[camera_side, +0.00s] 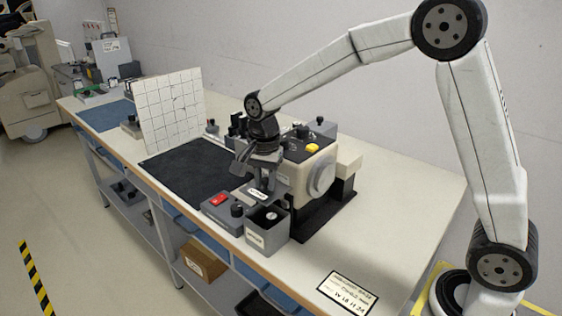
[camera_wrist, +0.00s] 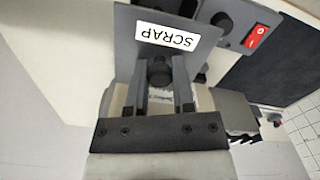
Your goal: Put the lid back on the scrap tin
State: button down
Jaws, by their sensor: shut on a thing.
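My gripper (camera_side: 264,172) is shut on the round black knob (camera_wrist: 160,71) of the grey lid (camera_wrist: 205,45). The lid is a flat plate with a white SCRAP label. In the side view the lid (camera_side: 259,190) hangs just under my fingers, above and slightly behind the scrap tin. The scrap tin (camera_side: 254,247) is a grey box with a white label on its front, standing near the bench's front edge. Its top is open, and a pale round thing shows inside. The lid appears apart from the tin. In the wrist view the lid hides much of what lies below.
A grey box with a red switch (camera_side: 220,200) and black knob stands against the tin's left. A cream machine (camera_side: 312,180) with a yellow button stands close behind. The bench right of the tin is mostly clear.

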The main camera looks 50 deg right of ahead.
jog(key=shift+f, duration=0.1)
jog(key=shift+f, duration=3.05)
jog(key=shift+f, duration=0.15)
dwell(0.5)
grip_release()
jog(key=shift+r, duration=0.2)
jog(key=shift+r, duration=3.3)
